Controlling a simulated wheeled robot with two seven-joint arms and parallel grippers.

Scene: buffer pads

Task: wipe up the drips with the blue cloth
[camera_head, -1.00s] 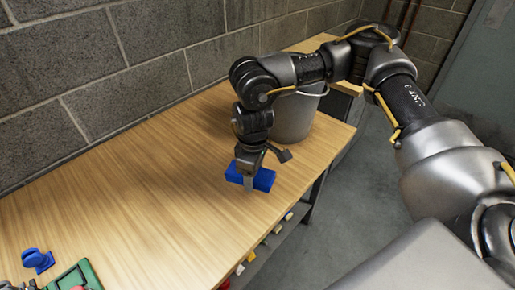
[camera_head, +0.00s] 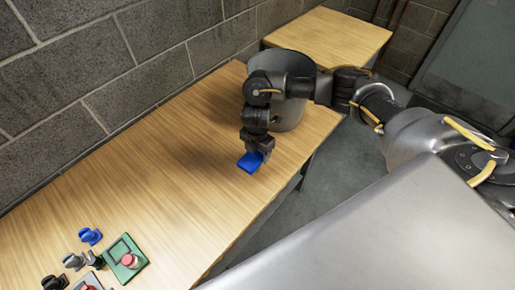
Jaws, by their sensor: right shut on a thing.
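The blue cloth (camera_head: 249,163), a small flat blue block in shape, is at the tabletop near the front edge of the wooden table (camera_head: 150,180). My right gripper (camera_head: 256,156) points down and is shut on it. Part of the cloth is hidden behind the fingers. I cannot tell whether the cloth touches the wood. I can make out no drips on the visible wood. My left gripper does not show.
A grey bin (camera_head: 290,113) stands just behind my right gripper, partly hidden by my arm. At lower left are a blue knobbed piece (camera_head: 90,236), grey and black pieces, and a green board (camera_head: 117,250) with a red button (camera_head: 129,260). The table's middle is clear.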

